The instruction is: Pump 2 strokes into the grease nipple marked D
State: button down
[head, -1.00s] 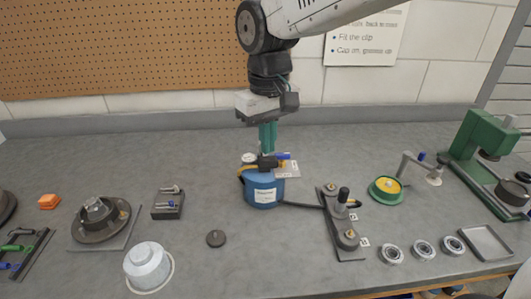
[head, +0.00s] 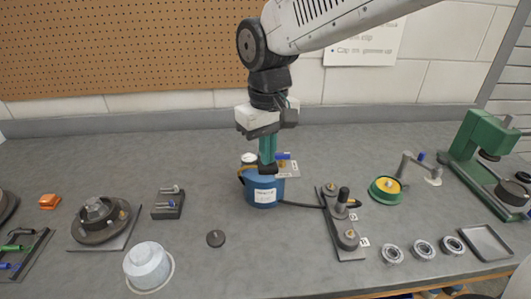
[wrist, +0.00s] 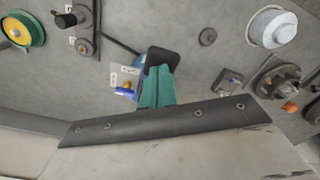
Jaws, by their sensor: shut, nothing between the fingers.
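The blue grease pump can (head: 263,194) stands on the bench below my gripper. My gripper (head: 267,163) is shut, its teal fingers pointing down onto the can's black pump head (head: 267,169). In the wrist view the teal fingertips (wrist: 158,70) meet the black head (wrist: 164,58), apparently touching. A dark hose (head: 302,205) runs from the can to a dark nipple strip (head: 335,226). A black-handled coupler (head: 343,197) stands upright on the strip's middle. Brass nipples show at its ends, with small white labels beside it. The letters are too small to read.
A white card with a blue-yellow piece (head: 287,168) lies behind the can. To the right are a green-yellow wheel (head: 386,189), several bearings (head: 423,249) and a green press (head: 480,140).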

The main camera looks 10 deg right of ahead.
aim_at(268, 167)
jog(key=shift+s+f, duration=0.2)
jog(key=shift+f, duration=0.35)
jog(key=shift+s+f, duration=0.2)
jog(key=shift+f, duration=0.95)
jog(key=shift+f, duration=0.1)
jog(key=shift+f, duration=1.2)
